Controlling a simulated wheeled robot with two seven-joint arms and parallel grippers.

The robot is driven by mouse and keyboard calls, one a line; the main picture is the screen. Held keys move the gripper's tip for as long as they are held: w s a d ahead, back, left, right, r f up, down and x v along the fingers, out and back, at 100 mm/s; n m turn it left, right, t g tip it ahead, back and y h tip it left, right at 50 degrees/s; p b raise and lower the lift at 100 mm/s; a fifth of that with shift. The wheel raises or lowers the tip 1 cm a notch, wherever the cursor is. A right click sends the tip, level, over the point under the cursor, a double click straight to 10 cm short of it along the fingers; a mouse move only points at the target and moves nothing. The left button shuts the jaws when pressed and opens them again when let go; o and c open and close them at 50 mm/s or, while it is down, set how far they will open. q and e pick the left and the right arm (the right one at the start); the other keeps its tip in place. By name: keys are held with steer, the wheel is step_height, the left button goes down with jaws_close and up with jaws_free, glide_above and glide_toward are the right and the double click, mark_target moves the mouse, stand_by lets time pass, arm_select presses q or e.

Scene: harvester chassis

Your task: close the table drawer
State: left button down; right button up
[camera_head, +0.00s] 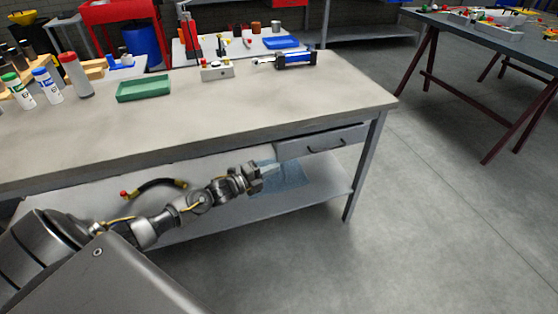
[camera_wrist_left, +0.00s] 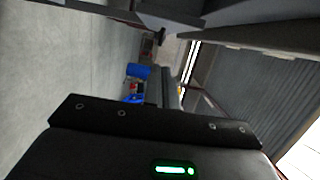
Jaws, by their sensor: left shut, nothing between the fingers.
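The table drawer (camera_head: 325,142) hangs under the right end of the workbench top (camera_head: 240,108). Its grey front faces me and carries a dark bar handle (camera_head: 326,146). Any gap between the drawer front and the bench is too small to judge. My left gripper (camera_head: 268,174) is shut and empty, below the bench top and just left of and below the drawer's left end. I see no clear contact with the drawer. In the left wrist view the dark gripper body fills the lower part, and the drawer cannot be made out with certainty. My right gripper is out of view.
A bench leg (camera_head: 365,165) stands right of the drawer. A green tray (camera_head: 144,89) sits on top.

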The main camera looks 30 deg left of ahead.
arm_select(q)
steer(key=v, duration=0.5)
steer(key=shift+s+a+f, duration=0.1)
steer(key=shift+s+a, duration=0.05)
steer(key=shift+s, duration=0.2)
